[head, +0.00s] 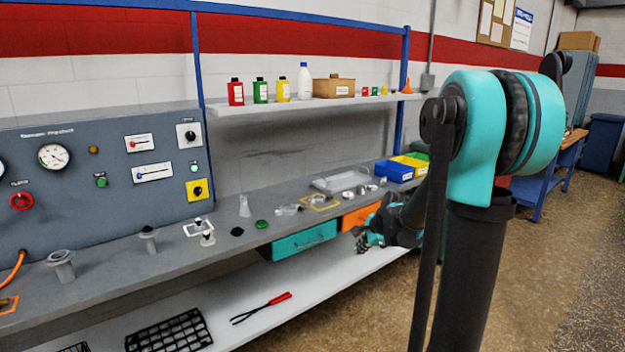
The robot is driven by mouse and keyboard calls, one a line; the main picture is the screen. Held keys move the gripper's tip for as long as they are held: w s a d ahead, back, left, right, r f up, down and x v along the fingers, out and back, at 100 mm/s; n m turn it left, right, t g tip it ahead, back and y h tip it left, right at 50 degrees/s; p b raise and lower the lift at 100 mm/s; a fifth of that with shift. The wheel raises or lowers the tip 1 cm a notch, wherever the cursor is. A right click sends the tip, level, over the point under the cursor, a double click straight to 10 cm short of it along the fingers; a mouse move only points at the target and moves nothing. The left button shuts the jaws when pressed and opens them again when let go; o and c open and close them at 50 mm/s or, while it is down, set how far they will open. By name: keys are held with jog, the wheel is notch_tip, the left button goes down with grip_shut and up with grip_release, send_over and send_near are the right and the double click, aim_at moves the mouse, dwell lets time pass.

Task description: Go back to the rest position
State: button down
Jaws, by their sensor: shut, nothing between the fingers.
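My gripper (368,241) is in the head view, right of the middle, in front of the bench's front edge by the orange drawer. It is small and dark with teal parts. It is shut and holds nothing that I can see. My teal and black arm (475,130) fills the right side of the view and hides part of the bench end behind it.
The grey bench (215,240) runs along the wall, with a teal drawer (303,241) and an orange drawer (360,217). A lower shelf (235,318) holds red-handled tongs (262,307) and a black grid (170,332). The floor (385,310) in front is clear.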

jog(key=s+d+f+n+h, duration=0.1)
jog(key=s+f+n, duration=0.2)
jog(key=s+n, duration=0.5)
jog(key=s+d+f+n+g+h, duration=0.1)
jog(key=s+n, duration=0.7)
jog(key=s, duration=1)
notch_tip(320, 180, down, 2)
jog(key=shift+s+d+g+h, duration=0.35)
jog(key=shift+d+h, duration=0.15)
jog(key=shift+h, duration=0.1)
jog(key=shift+a, duration=0.1)
